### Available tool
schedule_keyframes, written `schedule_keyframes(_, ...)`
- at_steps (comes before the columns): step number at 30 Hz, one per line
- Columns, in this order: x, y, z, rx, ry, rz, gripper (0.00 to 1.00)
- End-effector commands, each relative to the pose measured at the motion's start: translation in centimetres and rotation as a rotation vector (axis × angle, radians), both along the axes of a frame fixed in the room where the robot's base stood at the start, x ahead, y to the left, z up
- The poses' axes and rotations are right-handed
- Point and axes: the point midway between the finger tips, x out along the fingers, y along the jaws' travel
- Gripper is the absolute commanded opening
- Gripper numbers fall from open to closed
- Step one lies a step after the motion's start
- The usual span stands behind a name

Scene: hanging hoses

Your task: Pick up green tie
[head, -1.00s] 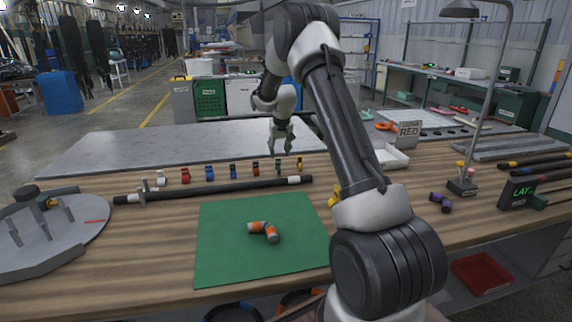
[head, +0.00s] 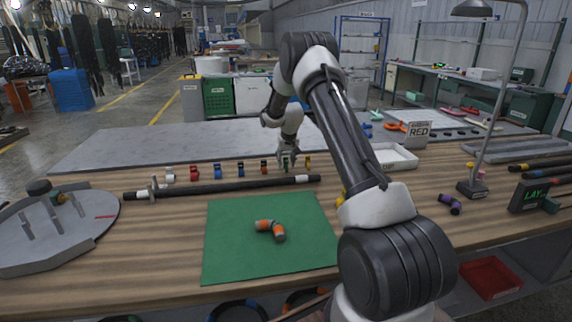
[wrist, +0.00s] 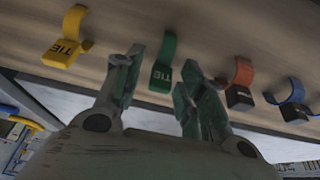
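The green tie (wrist: 163,65) is a small upright strap with a tag reading TIE. In the wrist view it shows in the gap between the two fingers of my gripper (wrist: 157,78). The fingers are spread apart on either side of it, and I see no contact. In the head view my gripper (head: 286,161) is low over the row of ties, and it largely hides the green tie there.
The yellow tie (wrist: 70,38) and the orange tie (wrist: 241,80) flank the green one closely. A dark hose (head: 230,187) lies in front of the row. A green mat (head: 262,250) holds an orange-ended elbow (head: 270,229). A white tray (head: 397,157) stands to the right.

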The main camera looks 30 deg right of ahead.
Motion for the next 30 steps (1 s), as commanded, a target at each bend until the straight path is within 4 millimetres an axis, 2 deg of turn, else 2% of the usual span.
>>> schedule_keyframes(1, 0.0, 0.0, 0.0, 0.0, 0.0, 0.0, 0.25)
schedule_keyframes(4, 0.0, 0.0, 0.0, 0.0, 0.0, 0.0, 0.09)
schedule_keyframes(16, 0.0, 0.0, 0.5, 0.0, -0.001, 0.0, 0.09)
schedule_keyframes(20, 0.1, 0.0, 2.4, -0.001, -0.003, 0.0, 0.09)
schedule_keyframes(24, 0.1, 0.0, 5.6, 0.0, -0.005, 0.0, 0.09)
schedule_keyframes(30, 0.0, 0.0, 8.9, 0.0, -0.002, -0.001, 0.09)
